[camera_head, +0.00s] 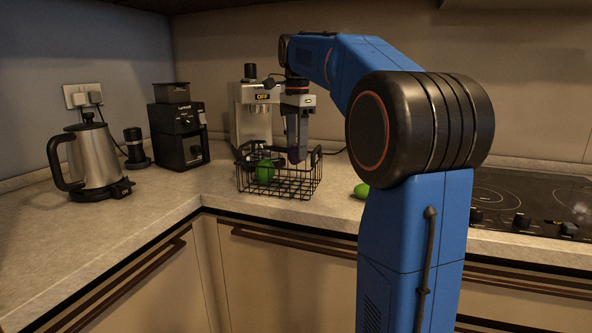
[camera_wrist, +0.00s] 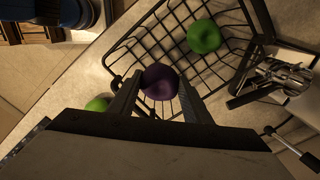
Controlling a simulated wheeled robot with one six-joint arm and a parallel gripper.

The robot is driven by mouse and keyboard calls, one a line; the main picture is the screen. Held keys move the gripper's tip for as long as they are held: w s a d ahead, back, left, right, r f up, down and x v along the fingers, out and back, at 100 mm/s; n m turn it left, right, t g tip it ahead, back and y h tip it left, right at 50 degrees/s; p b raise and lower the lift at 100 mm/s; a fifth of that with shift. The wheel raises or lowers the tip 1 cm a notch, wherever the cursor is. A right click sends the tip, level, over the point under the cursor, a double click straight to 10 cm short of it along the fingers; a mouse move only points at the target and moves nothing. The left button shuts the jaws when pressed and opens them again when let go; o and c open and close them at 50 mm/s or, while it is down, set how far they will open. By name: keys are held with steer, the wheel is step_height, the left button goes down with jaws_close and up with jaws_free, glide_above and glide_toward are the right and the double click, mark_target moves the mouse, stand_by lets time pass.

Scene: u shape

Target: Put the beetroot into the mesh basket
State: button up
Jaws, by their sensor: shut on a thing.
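The beetroot (camera_wrist: 160,82) is dark purple and round, held between the two fingers of my gripper (camera_wrist: 158,98) in the wrist view. In the head view my gripper (camera_head: 297,150) points down over the black wire mesh basket (camera_head: 290,190), and the beetroot (camera_head: 296,156) shows small and dark at its fingertips. The basket (camera_wrist: 222,73) lies below the beetroot in the wrist view. A green fruit (camera_head: 265,171) sits inside the basket and also shows in the wrist view (camera_wrist: 204,37). I cannot tell how high the beetroot is above the basket floor.
Another green item (camera_head: 361,191) lies on the counter right of the basket. An espresso machine (camera_head: 252,113) stands behind the basket. A coffee grinder (camera_head: 180,130) and a kettle (camera_head: 93,160) stand left. A cooktop (camera_head: 530,200) is at right. The counter at front left is clear.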

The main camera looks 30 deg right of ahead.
steer(key=shift+f, duration=3.6)
steer(key=o, duration=1.1)
steer(key=shift+f, duration=0.1)
step_height(320, 180, up, 12)
steer(key=shift+r, duration=0.15)
steer(key=shift+s, duration=0.1)
